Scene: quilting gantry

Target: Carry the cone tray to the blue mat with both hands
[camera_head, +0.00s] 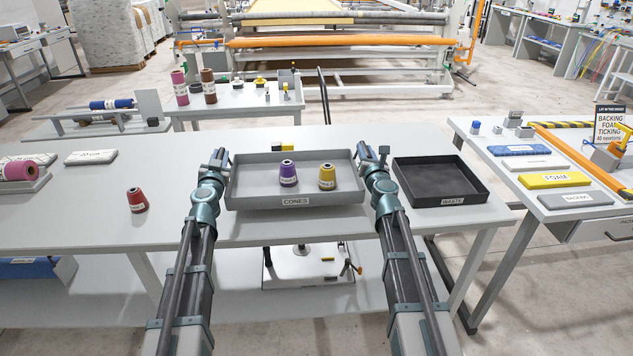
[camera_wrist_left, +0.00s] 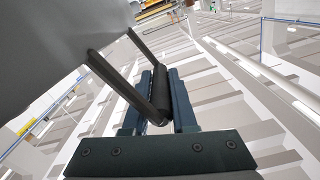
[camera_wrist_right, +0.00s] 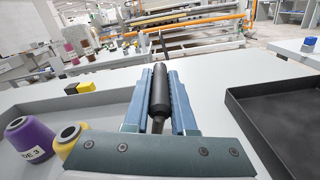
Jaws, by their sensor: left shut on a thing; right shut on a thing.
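The grey cone tray (camera_head: 337,198), labelled CONES, is in front of me at the middle of the grey table. A purple cone (camera_head: 288,173) and a yellow cone (camera_head: 327,176) stand upright in it. My left gripper (camera_head: 218,158) is shut on the tray's dark left handle (camera_wrist_left: 158,98). My right gripper (camera_head: 371,156) is shut on the dark right handle (camera_wrist_right: 159,92). I cannot tell whether the tray touches the table. I cannot make out a blue mat for certain; a thin blue slab (camera_head: 518,150) lies on the right table.
A black tray (camera_head: 440,200) labelled WASTE sits close on the right. A red cone (camera_head: 137,201) stands on the table to the left, with bare tabletop around it. Small black and yellow blocks (camera_head: 287,146) are just behind the cone tray. A second table stands across a gap at right.

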